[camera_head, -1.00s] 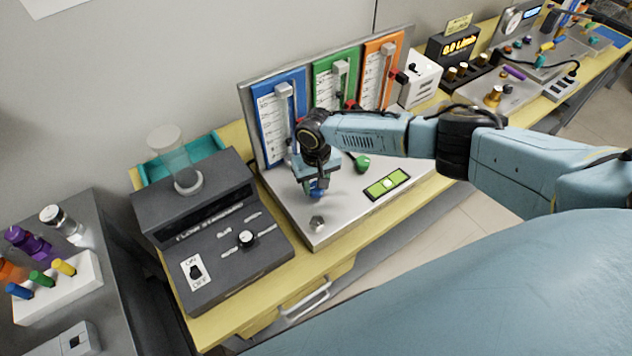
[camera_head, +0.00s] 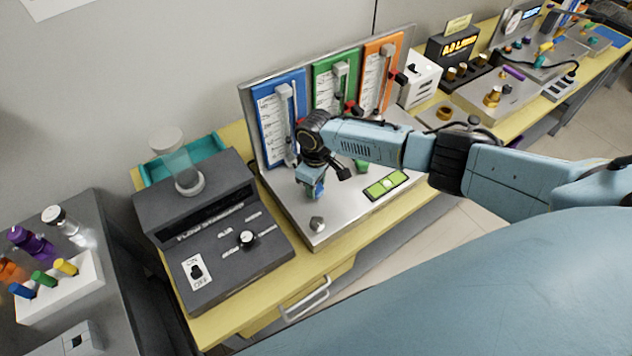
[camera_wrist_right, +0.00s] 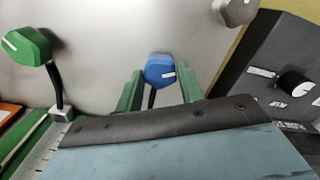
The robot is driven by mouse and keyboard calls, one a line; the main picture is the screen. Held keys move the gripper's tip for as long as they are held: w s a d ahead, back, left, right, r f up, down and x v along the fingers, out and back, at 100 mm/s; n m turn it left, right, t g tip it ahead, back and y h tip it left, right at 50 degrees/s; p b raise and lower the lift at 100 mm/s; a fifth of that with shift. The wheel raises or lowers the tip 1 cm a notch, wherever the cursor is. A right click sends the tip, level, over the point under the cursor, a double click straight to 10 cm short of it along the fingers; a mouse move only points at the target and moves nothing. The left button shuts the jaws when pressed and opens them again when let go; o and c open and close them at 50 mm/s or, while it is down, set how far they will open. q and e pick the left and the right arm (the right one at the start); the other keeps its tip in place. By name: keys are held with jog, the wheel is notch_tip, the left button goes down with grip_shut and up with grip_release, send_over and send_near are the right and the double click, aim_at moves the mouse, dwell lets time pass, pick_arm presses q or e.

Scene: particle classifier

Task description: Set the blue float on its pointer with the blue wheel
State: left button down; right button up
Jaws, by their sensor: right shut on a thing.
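The blue wheel (camera_wrist_right: 159,68) has a white mark and sits on a dark stem. My right gripper (camera_wrist_right: 160,84) has its two green fingers on either side of it, shut on it. In the head view, the right gripper (camera_head: 315,188) is low in front of the blue panel (camera_head: 266,108), and the wheel is mostly hidden by it. The blue panel carries a white scale and a grey vertical tube (camera_head: 284,113). The blue float and its pointer are too small to make out. My left gripper is not in view.
Green (camera_head: 323,96) and orange (camera_head: 367,86) panels stand right of the blue one. A green wheel (camera_wrist_right: 28,46) is beside the blue wheel. A level (camera_head: 387,185) and a grey knob (camera_head: 317,223) are on the metal base. A dark flow console (camera_head: 235,260) stands left.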

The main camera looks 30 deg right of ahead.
jog(key=n, duration=0.4)
jog(key=shift+n, duration=0.3)
dwell(0.3)
jog(key=o, duration=1)
notch_tip(320, 180, up, 14)
jog(key=shift+f+p, duration=0.25)
jog(key=shift+p, duration=0.1)
